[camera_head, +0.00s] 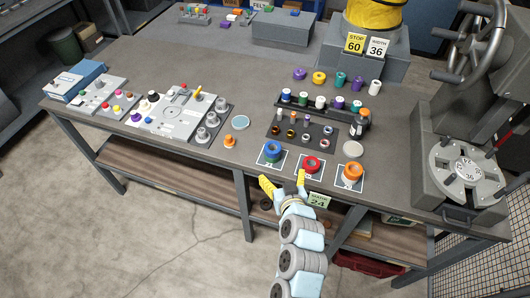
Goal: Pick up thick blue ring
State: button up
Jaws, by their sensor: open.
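A thick blue ring (273,147) sits on the white-outlined square at the left of a row of three, near the table's front edge. It appears stacked on a green ring (272,157). My gripper (283,181) has yellow fingertips spread apart with nothing between them. It is in front of the blue ring in the picture, close to the table's front edge, and apart from the ring. The height of the gripper over the table is hard to tell.
A red ring (311,164) and an orange ring (352,171) sit on the squares to the right. A dark tray (300,144) with small parts lies behind. An orange peg-like piece (229,141) stands to the left. A handwheel machine (466,170) stands at the right.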

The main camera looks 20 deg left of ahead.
send_near(272, 145)
jog(key=x, duration=0.3)
jog(key=shift+s+a+r+p, duration=0.1)
jog(key=shift+s+a+p, duration=0.1)
jog(key=shift+p, duration=0.15)
jog(key=shift+w+a+f, duration=0.25)
jog(key=shift+w+f, duration=0.2)
jog(key=shift+w, duration=0.2)
jog(key=shift+x, duration=1.25)
jog(key=shift+w+a+f, duration=0.2)
jog(key=shift+w, duration=0.35)
jog(key=c, duration=1.4)
jog(key=shift+o, duration=0.2)
jog(key=shift+r, duration=0.15)
